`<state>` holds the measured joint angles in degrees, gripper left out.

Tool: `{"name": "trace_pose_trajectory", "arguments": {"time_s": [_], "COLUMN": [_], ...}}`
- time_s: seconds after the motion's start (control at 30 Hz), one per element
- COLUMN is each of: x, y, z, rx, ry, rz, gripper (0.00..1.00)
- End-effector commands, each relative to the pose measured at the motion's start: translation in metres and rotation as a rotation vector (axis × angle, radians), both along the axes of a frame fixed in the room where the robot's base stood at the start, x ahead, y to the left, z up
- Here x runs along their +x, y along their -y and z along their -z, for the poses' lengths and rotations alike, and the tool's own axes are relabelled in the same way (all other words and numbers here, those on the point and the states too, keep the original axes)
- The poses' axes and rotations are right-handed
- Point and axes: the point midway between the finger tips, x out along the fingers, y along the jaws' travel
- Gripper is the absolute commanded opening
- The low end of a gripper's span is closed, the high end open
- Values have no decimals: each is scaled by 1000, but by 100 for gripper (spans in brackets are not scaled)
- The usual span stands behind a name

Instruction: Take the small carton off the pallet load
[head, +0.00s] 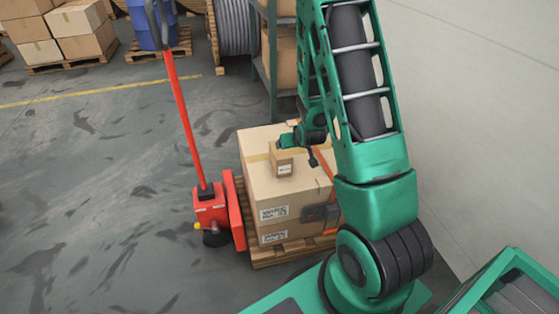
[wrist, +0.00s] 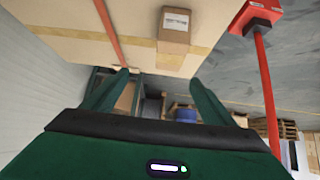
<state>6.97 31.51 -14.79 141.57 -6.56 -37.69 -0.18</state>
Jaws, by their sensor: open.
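The small carton (head: 283,164) is a brown box with a white label, standing on top of the larger cartons (head: 258,190) of the pallet load. In the wrist view the small carton (wrist: 173,43) appears above the fingers, nearer the right finger. My gripper (head: 284,146) is just over the load, at the far side of the small carton. In the wrist view my gripper (wrist: 160,77) has its green fingers wide apart with nothing gripped. I cannot tell whether the fingertips reach past the carton's sides. The load sits on a wooden pallet (head: 262,258).
A red pallet jack (head: 212,207) with a tall handle stands at the load's left. An orange strap (wrist: 108,25) runs over the load, with a dark box (head: 320,213) on its side. Shelving (head: 272,75) stands behind, a wall at right. The left floor is open.

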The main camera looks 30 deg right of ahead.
Motion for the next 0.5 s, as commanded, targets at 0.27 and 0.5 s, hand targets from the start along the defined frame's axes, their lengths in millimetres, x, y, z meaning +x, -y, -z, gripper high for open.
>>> {"name": "trace_pose_trajectory", "arguments": {"time_s": [0.27, 0.5], "x": [25, 25], "y": [-9, -18], "z": [62, 98], "rx": [-46, -77], "ry": [184, 334], "rz": [-33, -47], "gripper": [79, 79]}}
